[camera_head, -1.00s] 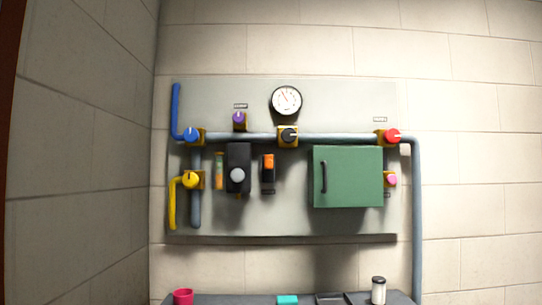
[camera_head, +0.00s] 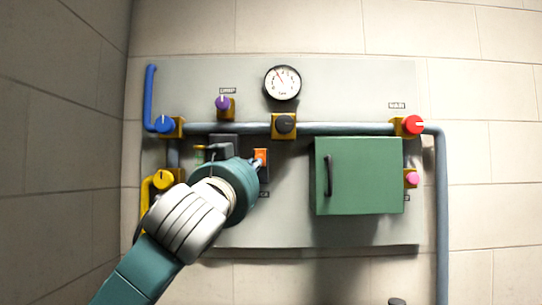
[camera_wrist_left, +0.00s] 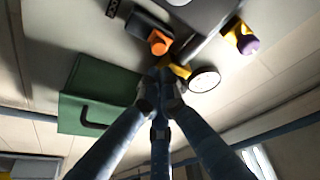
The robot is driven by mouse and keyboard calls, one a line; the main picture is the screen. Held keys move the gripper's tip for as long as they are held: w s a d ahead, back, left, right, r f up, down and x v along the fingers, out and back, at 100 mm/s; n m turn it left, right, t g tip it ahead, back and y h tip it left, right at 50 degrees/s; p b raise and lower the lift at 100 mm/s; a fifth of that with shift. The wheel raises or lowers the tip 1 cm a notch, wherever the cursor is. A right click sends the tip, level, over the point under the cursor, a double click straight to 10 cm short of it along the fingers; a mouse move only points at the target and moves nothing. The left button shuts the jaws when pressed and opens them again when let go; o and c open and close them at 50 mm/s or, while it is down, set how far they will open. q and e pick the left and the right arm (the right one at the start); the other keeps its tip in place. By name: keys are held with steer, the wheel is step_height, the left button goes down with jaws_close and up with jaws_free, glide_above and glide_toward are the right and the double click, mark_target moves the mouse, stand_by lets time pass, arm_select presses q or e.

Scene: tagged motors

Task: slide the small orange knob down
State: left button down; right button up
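The small orange knob (camera_head: 260,157) is on a dark slider plate on the wall panel (camera_head: 300,230), left of the green box. In the head view my left gripper (camera_head: 238,182) is just left of and below it, hiding part of the plate. The left wrist view shows the orange knob (camera_wrist_left: 158,42) near the top on its black plate. There the left gripper's fingers (camera_wrist_left: 160,92) come together at their tips, with nothing visible between them. The tips look apart from the knob; their depth to the panel is unclear. My right gripper is out of view.
The green box (camera_head: 358,175) with a dark handle sticks out right of the knob. A grey pipe (camera_head: 350,128), a dark valve knob (camera_head: 285,124) and a gauge (camera_head: 282,82) are above. Blue (camera_head: 164,124) and yellow (camera_head: 162,179) knobs are on the left.

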mark_target(263, 166)
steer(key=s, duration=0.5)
arm_select(q)
steer(key=w+d+r+p, duration=0.1)
steer(key=w+r+p, duration=0.4)
steer(key=w+p, duration=0.1)
steer(key=f+b, duration=0.1)
steer(key=w+f+b, duration=0.1)
steer(key=f, duration=0.1)
steer(key=f+b, duration=0.1)
steer(key=shift+w+d+f, duration=0.25)
steer(key=shift+d+f, duration=0.15)
steer(key=shift+r, duration=0.1)
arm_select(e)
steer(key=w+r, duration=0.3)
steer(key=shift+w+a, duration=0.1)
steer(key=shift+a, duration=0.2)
